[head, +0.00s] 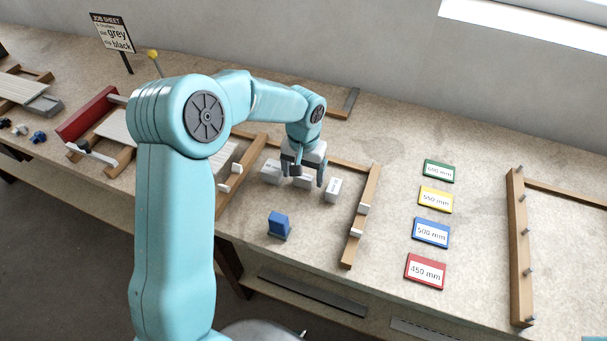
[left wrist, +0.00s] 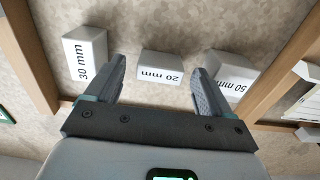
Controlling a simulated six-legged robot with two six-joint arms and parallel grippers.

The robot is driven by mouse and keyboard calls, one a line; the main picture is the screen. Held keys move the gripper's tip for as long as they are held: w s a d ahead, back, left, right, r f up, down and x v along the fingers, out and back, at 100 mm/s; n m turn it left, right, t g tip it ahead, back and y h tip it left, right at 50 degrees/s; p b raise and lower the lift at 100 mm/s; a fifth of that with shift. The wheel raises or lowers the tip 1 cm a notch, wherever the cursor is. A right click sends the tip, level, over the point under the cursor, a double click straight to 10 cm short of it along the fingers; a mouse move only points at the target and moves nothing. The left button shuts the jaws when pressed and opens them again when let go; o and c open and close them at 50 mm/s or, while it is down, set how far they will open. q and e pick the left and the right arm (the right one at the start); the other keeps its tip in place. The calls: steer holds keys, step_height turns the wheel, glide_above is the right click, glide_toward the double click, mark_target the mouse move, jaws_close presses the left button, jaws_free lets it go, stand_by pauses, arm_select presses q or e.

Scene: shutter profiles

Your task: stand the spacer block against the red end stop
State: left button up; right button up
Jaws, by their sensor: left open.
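Three white spacer blocks stand in a row in the wooden frame. In the left wrist view they read 30 mm (left wrist: 86,52), 20 mm (left wrist: 161,66) and 50 mm (left wrist: 232,72). My left gripper (head: 307,178) is open over the row, and its fingers partly hide the blocks in the head view. In the left wrist view the gripper (left wrist: 158,78) has its fingertips either side of the 20 mm block, with gaps; I cannot tell its height above it. My right gripper is not in view.
A blue block (head: 279,224) stands near the front edge. Coloured cards (head: 425,271) marked in mm lie to the right of the wooden rail (head: 359,225). A pegged rail (head: 521,245) lies further right. A job sheet sign (head: 112,33) stands at the back left.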

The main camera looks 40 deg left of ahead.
mark_target(304, 176)
arm_select(q)
step_height(304, 176, up, 11)
stand_by(0.3)
steer(key=shift+s+r, duration=0.1)
